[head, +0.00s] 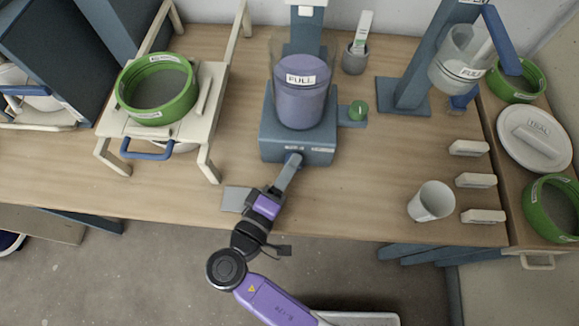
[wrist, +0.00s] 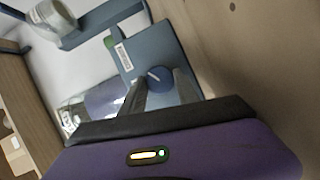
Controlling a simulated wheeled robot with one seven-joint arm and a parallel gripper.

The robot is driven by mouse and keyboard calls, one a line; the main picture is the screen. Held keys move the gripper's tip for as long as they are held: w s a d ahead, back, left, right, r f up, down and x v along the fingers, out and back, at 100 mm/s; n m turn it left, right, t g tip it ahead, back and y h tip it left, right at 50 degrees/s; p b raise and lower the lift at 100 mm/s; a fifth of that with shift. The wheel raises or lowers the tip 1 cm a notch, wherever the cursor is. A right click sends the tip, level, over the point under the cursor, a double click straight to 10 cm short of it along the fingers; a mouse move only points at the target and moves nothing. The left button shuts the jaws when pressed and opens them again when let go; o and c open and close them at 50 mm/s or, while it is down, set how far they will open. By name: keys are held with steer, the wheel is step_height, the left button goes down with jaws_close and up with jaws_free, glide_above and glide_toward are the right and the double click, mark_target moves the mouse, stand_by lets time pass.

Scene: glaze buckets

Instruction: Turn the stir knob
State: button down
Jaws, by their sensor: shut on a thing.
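The stir knob (wrist: 158,74) is a round dark blue knob with a pale line across its face. It sits on the front face of the blue-grey mixer base (head: 300,148). My gripper (head: 291,166) reaches up to that front face from the near side of the table. In the wrist view its two grey fingers (wrist: 160,84) are on either side of the knob and shut on it. The fingers hide the knob's sides, and the knob is mostly hidden in the head view. A bucket of purple glaze (head: 302,95) labelled FULL stands on the base.
A green-rimmed sieve (head: 157,90) rests on a cream stand at left. A white cup (head: 432,201) and white blocks (head: 477,180) stand at right. A green button (head: 358,110) sits beside the base. A grey plate (head: 236,199) lies left of my gripper near the table edge.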

stand_by(0.4)
steer(key=c, duration=0.9)
jaws_free()
steer(key=shift+s+a, duration=0.1)
steer(key=b+v, duration=0.1)
steer(key=v, duration=0.6)
steer(key=shift+s+a, duration=0.15)
steer(key=shift+s, duration=0.1)
